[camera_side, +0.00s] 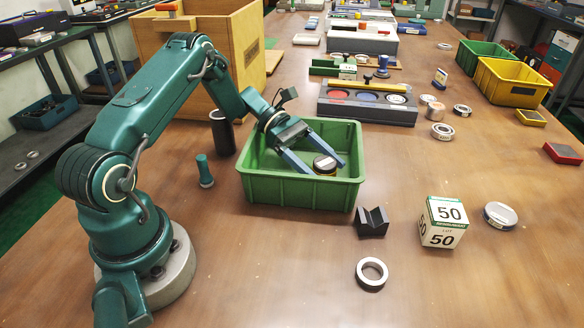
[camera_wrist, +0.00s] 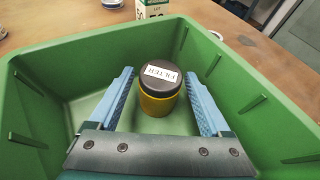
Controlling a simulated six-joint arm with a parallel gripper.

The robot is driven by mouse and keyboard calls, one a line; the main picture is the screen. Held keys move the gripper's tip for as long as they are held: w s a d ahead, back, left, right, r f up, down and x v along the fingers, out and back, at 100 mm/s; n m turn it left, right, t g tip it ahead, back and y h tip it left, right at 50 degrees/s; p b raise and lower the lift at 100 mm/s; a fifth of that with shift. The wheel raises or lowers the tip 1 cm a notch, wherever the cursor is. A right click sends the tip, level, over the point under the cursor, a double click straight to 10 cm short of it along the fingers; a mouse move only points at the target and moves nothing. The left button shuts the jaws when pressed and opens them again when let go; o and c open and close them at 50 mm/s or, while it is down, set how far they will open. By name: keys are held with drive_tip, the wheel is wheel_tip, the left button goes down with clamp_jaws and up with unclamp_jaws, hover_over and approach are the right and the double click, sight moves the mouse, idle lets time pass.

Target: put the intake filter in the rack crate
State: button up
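The intake filter (camera_wrist: 161,88) is a short yellow cylinder with a black top and a white label reading FILTER. It stands upright inside the green crate (camera_side: 300,188), and also shows in the side view (camera_side: 324,165). My gripper (camera_side: 326,172) reaches down into the crate with its fingers spread apart. In the wrist view its two blue fingers (camera_wrist: 162,102) stand on either side of the filter, with a gap showing at each side. I cannot tell whether the filter rests on the crate floor.
In front of the crate are a black V-block (camera_side: 372,223), a metal ring (camera_side: 371,273) and a white-green box marked 50 (camera_side: 442,222). A dark cylinder (camera_side: 222,133) and a teal peg (camera_side: 204,171) stand left of the crate. A grey case (camera_side: 368,104) lies behind.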

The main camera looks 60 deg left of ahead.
drive_tip(key=shift+r, duration=0.1)
drive_tip(key=shift+a+r, duration=0.15)
drive_tip(key=v, duration=0.2)
drive_tip(key=shift+s+a+r, duration=0.1)
drive_tip(key=shift+a, duration=0.25)
drive_tip(key=s+d+r+m+g+y, duration=0.2)
drive_tip(key=s+d+r+m, duration=0.15)
drive_tip(key=r, duration=0.55)
drive_tip(key=s+d+r+m+t+y, duration=0.1)
drive_tip(key=s+m+t+y, duration=0.1)
drive_tip(key=s+m+y, duration=0.3)
drive_tip(key=s+d+r+m+t+y, duration=0.1)
drive_tip(key=s+d+m+t+y, duration=0.1)
drive_tip(key=s+m+y, duration=0.4)
drive_tip(key=s+m, duration=0.4)
drive_tip(key=m, duration=0.2)
drive_tip(key=shift+s+r, duration=0.2)
drive_tip(key=shift+r, duration=0.15)
